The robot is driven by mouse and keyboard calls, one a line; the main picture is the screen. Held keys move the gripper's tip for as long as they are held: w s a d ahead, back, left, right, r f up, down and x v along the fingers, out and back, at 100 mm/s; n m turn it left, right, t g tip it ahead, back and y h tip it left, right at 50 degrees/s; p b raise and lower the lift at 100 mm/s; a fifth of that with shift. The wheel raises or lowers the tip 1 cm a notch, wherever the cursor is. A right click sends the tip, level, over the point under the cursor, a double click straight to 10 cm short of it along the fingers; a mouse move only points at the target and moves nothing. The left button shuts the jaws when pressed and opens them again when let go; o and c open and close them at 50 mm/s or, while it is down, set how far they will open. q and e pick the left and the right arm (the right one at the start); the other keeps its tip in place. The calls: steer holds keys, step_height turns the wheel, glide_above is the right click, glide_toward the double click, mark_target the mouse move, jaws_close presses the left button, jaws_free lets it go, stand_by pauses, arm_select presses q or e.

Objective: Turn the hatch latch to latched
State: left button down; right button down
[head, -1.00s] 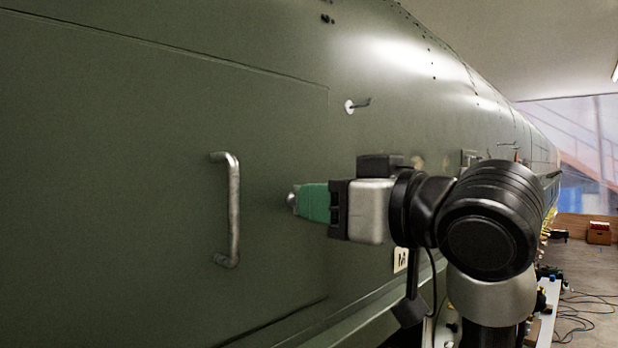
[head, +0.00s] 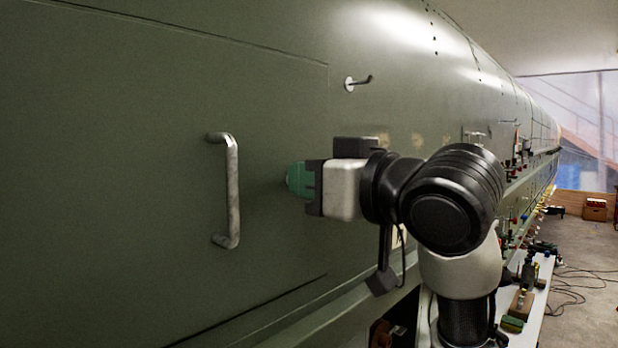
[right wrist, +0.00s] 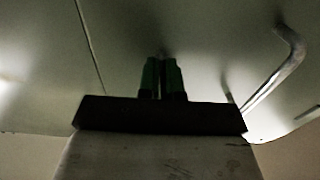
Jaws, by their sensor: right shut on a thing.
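The hatch (head: 120,190) is a large green panel on the left, with a grey bar handle (head: 232,190) that also shows in the right wrist view (right wrist: 284,70). My right gripper (head: 290,180) is against the hatch, right of the handle and inside the panel's right edge. Its green fingers (right wrist: 161,78) are close together and shut on the hatch latch (right wrist: 161,54). The fingers hide nearly all of the latch, so I cannot tell its angle. My left gripper is not in view.
A small metal peg with a round base (head: 350,84) sticks out of the green fuselage above my right gripper. A white bench (head: 535,290) with tools runs along the fuselage at the lower right. Cables (head: 575,290) lie on the floor beyond it.

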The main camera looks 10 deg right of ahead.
steer(key=shift+d+f+m+b, duration=0.1)
steer(key=shift+m+b, duration=0.85)
steer(key=shift+m, duration=3.5)
steer(key=shift+f+m+b, duration=0.1)
steer(key=shift+m+b, duration=0.85)
steer(key=shift+m, duration=3.5)
steer(key=c, duration=1.3)
jaws_free()
steer(key=shift+d, duration=0.1)
